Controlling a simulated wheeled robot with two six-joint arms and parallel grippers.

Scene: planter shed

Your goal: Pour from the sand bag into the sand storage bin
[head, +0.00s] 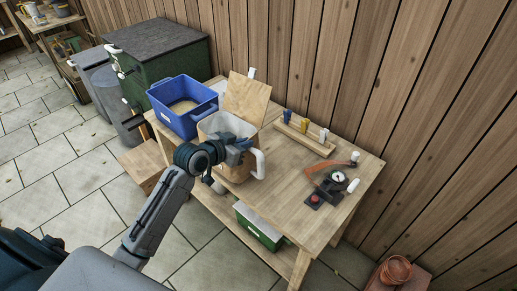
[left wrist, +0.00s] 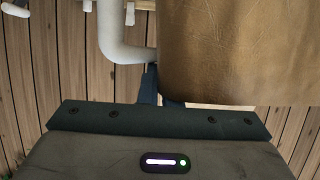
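My right gripper is out of view.
A wooden panel (head: 247,97) rises behind the bag. A dark green cabinet (head: 175,62) stands behind the tub. A plank wall closes off the back.

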